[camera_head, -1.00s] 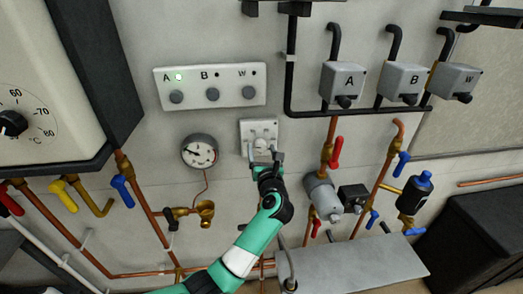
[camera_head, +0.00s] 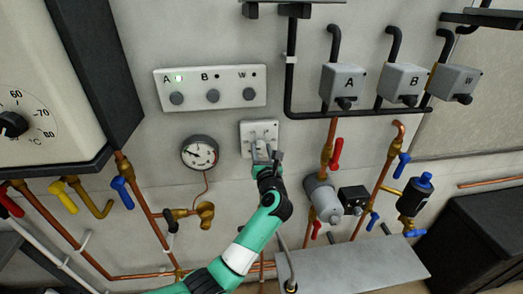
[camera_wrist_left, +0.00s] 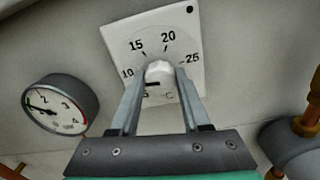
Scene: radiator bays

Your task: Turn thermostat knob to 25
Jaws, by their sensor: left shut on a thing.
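The thermostat is a square white wall plate (camera_head: 245,130) in the head view, and it also shows in the left wrist view (camera_wrist_left: 185,22). Its dial reads 5, 10, 15, 20 and 25 clockwise around a white knob (camera_wrist_left: 159,69). My left gripper (camera_head: 262,150) reaches it from below. In the left wrist view its two grey fingers (camera_wrist_left: 159,78) are shut on the knob, one on each side. A short dark mark lies low left of the knob, near the 5; I cannot tell whether it is the pointer. My right gripper is not in view.
A round pressure gauge (camera_head: 199,152) is just left of the thermostat. A white button panel (camera_head: 210,86) is above it. Copper pipes with a red-handled valve (camera_head: 337,151) and a grey pump (camera_head: 322,197) stand to the right. A grey shelf (camera_head: 352,270) is below.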

